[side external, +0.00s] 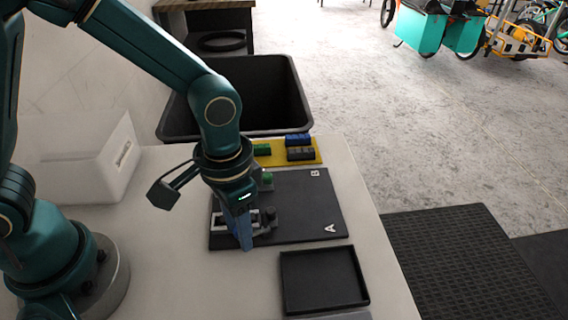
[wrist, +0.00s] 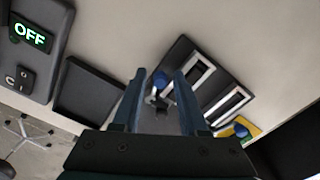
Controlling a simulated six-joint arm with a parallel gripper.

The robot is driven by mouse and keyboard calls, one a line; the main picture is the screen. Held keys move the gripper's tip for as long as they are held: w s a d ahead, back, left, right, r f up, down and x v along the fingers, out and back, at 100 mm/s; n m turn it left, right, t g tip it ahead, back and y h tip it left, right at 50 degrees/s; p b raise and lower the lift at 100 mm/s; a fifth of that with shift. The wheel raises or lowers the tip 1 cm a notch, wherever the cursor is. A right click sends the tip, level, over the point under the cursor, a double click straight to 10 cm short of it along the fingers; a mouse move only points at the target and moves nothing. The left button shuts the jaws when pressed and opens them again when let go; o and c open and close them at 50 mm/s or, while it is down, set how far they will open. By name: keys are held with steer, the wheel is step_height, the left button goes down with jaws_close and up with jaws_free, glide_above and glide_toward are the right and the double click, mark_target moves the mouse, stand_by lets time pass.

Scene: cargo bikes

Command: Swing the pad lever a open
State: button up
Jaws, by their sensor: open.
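The dark board (side external: 310,200) lies on the table, with white letters A and B at its right edge. Near A is a small grey fixture with a dark lever-like part (side external: 266,219), which I take for pad lever a. My gripper (side external: 243,240) points down at this fixture and partly hides it. In the wrist view my gripper (wrist: 160,76) has its two fingers apart, with a small dark part (wrist: 158,101) seen between them. I cannot tell whether a finger touches it.
An empty black tray (side external: 287,290) lies in front of the board. A yellow tray (side external: 314,148) with coloured blocks is behind it. A black bin (side external: 180,120) and a white box (side external: 70,175) stand farther back. A device reading OFF (wrist: 30,37) is in the wrist view.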

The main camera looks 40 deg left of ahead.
jaws_close()
steer(key=shift+s+d, duration=0.25)
steer(key=shift+d, duration=0.4)
steer(key=shift+d, duration=0.7)
